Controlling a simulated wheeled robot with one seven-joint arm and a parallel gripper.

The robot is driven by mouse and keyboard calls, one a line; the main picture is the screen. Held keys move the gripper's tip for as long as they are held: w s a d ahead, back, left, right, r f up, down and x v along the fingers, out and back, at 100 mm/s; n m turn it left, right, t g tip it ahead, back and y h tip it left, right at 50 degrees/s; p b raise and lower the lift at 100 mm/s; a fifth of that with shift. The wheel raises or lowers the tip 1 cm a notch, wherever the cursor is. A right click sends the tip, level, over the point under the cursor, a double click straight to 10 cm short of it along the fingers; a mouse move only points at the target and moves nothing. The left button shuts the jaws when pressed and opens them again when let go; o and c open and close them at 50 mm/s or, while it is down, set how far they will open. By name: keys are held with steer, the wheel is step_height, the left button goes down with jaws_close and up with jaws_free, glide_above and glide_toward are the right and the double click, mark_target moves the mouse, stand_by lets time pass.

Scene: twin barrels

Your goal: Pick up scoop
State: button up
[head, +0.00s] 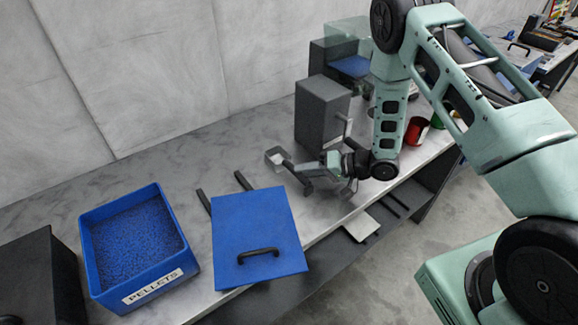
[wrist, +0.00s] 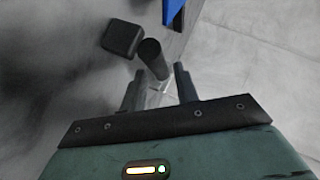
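The scoop (head: 276,157) is small, with a boxy grey bowl and a dark handle. It is on the bench to the left of my gripper (head: 312,170) in the head view. In the wrist view, a dark blocky part (wrist: 122,38) and a dark round handle (wrist: 152,58) show just beyond my gripper (wrist: 160,84). The two fingers stand apart, and the handle's near end lies in line with the gap between them. I cannot tell whether a finger touches it. The fingertips are small and partly hidden in the head view.
A blue bin of pellets (head: 92,225) and a blue lid (head: 258,215) with a black handle lie left on the bench. A grey box (head: 322,112) stands behind my gripper. A red cup (head: 414,131) stands to the right. The bench's front edge is close.

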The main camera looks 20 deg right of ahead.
steer(key=shift+p+x, duration=0.55)
steer(key=shift+x, duration=1.4)
steer(key=shift+w, duration=0.15)
jaws_close()
steer(key=shift+r, duration=0.1)
step_height(320, 180, up, 9)
steer(key=shift+b, duration=1.05)
steer(key=shift+s+d, duration=0.2)
steer(key=b, duration=0.3)
glide_above(308, 182)
steer(key=shift+d+f, duration=0.1)
steer(key=shift+f, duration=0.6)
step_height(308, 182, down, 7)
steer(key=b, duration=0.6)
steer(key=shift+r, duration=0.2)
steer(key=shift+f+b, duration=0.45)
steer(key=shift+f, duration=0.15)
steer(key=shift+o, duration=1.7)
jaws_free()
